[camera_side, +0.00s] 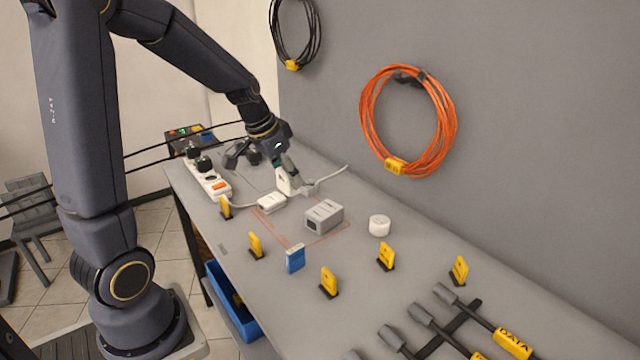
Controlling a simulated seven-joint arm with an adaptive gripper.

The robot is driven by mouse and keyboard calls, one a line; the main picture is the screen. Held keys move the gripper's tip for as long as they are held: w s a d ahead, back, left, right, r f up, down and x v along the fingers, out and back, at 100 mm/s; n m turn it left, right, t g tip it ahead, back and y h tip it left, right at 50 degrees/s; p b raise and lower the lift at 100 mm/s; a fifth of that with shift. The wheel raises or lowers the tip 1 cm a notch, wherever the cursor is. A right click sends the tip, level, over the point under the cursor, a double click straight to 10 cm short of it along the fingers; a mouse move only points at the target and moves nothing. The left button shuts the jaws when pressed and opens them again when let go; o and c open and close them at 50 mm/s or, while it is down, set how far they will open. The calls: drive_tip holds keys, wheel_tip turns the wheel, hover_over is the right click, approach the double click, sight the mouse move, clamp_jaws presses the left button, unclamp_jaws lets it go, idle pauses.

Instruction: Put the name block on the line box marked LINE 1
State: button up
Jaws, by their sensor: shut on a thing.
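My gripper (285,179) points down over the back part of the grey table. It is shut on a small white piece (284,184), which may be the name block; any writing on it is too small to read. A light box with a cable (304,189) is just beside and below the gripper; I cannot tell whether the held piece touches it. A white box (271,203) lies to the left of it, and a larger grey box (323,216) stands nearer the camera. I cannot read which box is marked LINE 1.
A blue block (295,259) stands near the front edge. Several yellow tags on black feet (329,283) stand around. A white round pot (379,225), a power strip (208,181) and cable connectors (436,322) lie on the table (400,285). An orange cable coil (409,120) hangs on the wall.

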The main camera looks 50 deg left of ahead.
drive_tip(key=w+a+f, duration=0.1)
drive_tip(key=w+f, duration=0.2)
drive_tip(key=w, duration=0.1)
drive_tip(key=w+a+f, duration=0.1)
drive_tip(key=w+f, duration=0.2)
drive_tip(key=w, duration=0.1)
drive_tip(key=w+a+f, duration=0.1)
drive_tip(key=w+f, duration=0.2)
drive_tip(key=w, duration=0.1)
drive_tip(key=shift+w+a+f, duration=0.15)
drive_tip(key=shift+w+a, duration=0.15)
drive_tip(key=shift+w, duration=0.1)
drive_tip(key=shift+w+f, duration=0.15)
drive_tip(key=shift+f, duration=1.65)
drive_tip(key=shift+f, duration=0.15)
drive_tip(key=o, duration=1.1)
drive_tip(key=shift+o, duration=0.2)
